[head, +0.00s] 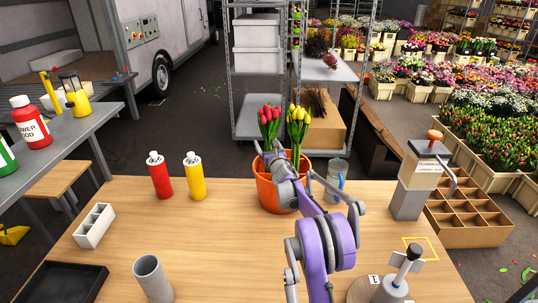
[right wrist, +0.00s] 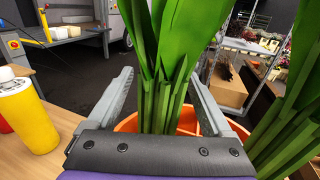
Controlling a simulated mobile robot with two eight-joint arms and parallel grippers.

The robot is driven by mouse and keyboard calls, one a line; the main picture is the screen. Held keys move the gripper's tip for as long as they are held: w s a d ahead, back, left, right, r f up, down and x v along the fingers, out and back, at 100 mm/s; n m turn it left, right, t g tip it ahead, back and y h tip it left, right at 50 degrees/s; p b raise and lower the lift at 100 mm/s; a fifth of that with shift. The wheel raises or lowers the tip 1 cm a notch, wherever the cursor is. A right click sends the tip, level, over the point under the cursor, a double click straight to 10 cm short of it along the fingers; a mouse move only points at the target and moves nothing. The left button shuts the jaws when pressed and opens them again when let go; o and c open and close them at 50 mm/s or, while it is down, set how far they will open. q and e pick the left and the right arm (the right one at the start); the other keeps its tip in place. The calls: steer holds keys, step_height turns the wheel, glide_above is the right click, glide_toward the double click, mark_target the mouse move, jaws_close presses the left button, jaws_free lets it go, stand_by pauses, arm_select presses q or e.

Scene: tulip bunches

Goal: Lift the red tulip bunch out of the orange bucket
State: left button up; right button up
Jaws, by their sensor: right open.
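The red tulip bunch (head: 270,118) stands upright in the orange bucket (head: 268,196) on the wooden table, beside the yellow tulip bunch (head: 298,120). My right gripper (head: 268,147) is at the bunch's stems, just above the bucket rim. In the right wrist view, the open fingers stand on either side of the central green stems (right wrist: 160,100), with a gap visible by each finger. The blooms are out of that view. More green stems and leaves (right wrist: 287,130) show at its right, and the bucket rim (right wrist: 128,123) shows behind. My left gripper is not in view.
A red bottle (head: 160,178) and a yellow bottle (head: 195,178) stand left of the bucket. A glass jug (head: 335,182) stands close on its right. A grey dispenser (head: 412,190) is farther right. A grey cylinder (head: 152,280) stands at the front left.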

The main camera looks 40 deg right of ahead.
steer(key=shift+s, duration=0.15)
steer(key=shift+c, duration=0.5)
jaws_close()
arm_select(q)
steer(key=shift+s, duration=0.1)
arm_select(e)
steer(key=shift+r, duration=0.2)
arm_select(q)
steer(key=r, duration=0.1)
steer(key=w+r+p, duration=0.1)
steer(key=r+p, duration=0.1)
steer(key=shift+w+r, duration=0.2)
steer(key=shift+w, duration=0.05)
arm_select(e)
step_height(320, 180, up, 28)
steer(key=shift+f, duration=0.15)
